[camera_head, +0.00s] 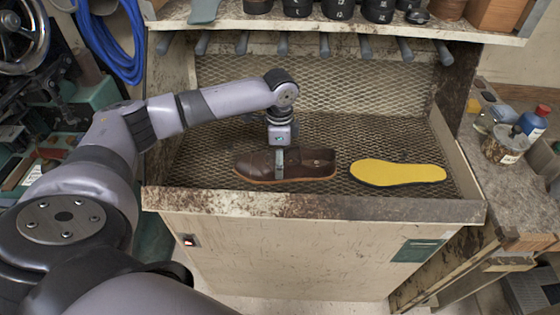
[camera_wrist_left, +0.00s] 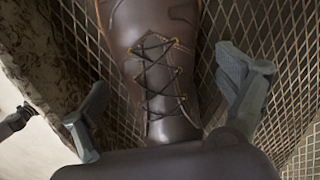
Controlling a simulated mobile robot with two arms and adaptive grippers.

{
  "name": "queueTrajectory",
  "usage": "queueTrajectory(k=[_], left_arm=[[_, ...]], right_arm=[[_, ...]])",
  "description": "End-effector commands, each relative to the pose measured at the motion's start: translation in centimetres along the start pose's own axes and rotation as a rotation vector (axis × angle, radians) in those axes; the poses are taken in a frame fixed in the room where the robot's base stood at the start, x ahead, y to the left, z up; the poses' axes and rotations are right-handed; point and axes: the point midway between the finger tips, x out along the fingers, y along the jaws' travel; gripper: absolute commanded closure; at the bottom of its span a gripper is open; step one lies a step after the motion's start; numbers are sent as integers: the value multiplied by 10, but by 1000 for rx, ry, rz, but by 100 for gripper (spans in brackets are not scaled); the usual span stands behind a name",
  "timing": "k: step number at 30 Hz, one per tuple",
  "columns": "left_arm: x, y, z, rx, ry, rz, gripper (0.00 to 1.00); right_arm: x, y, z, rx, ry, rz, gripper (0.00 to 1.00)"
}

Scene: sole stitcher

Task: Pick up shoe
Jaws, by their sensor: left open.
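A dark brown leather shoe (camera_head: 308,163) lies on the mesh floor of the bench, its sole down and its length running left to right. It fills the middle of the left wrist view (camera_wrist_left: 160,75), where black laces cross its upper. My left gripper (camera_head: 279,160) is directly above the shoe and points down. In the left wrist view my left gripper (camera_wrist_left: 165,112) is open, with one finger on each side of the shoe. Whether the fingers touch it cannot be told. My right gripper does not show.
A yellow insole (camera_head: 398,172) lies on the mesh right of the shoe. The bench's worn front lip (camera_head: 310,206) runs close in front. A shelf (camera_head: 340,26) with several dark items hangs above. Bottles and jars (camera_head: 505,143) stand on the right side table.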

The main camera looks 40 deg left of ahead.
Motion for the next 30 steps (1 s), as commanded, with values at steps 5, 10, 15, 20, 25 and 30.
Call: queueTrajectory(k=[5,10,15,20,25,30], left_arm=[[1,0,0,0,1,-1,8],[1,0,0,1,1,-1,17],[1,0,0,1,1,-1,28],[1,0,0,1,1,-1,38],[1,0,0,1,1,0,50],[1,0,0,1,1,0,61]], right_arm=[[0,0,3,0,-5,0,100],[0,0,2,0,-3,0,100],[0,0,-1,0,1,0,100],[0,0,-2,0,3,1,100],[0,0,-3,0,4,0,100],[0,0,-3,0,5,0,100]])
